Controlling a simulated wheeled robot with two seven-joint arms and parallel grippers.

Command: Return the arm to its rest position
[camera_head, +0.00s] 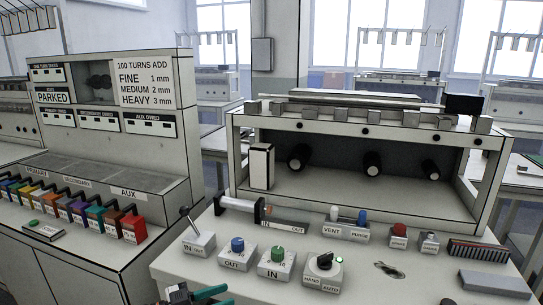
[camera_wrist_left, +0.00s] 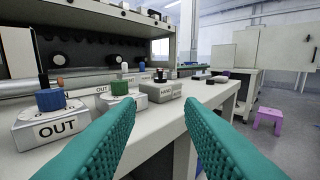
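My left gripper (camera_head: 226,295) shows at the bottom edge of the head view, in front of the bench with the knob boxes, and most of its arm is cut off. In the left wrist view its two teal ribbed fingers (camera_wrist_left: 160,112) stand wide apart with nothing between them. Beyond them are the OUT box with a blue knob (camera_wrist_left: 50,112), the IN box with a green knob (camera_wrist_left: 120,92) and the HAND/AUTO switch box (camera_wrist_left: 160,90). The gripper touches none of these. My right gripper is not in view.
The bench also holds a lever box (camera_head: 198,243), a VENT/PURGE block (camera_head: 346,232), a red-button box (camera_head: 398,236), a black brush (camera_head: 478,251) and a grey block (camera_head: 494,284). An open-fronted cabinet (camera_head: 350,195) stands behind. Colored bins (camera_head: 133,226) line the left console. A purple stool (camera_wrist_left: 268,118) stands on the floor.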

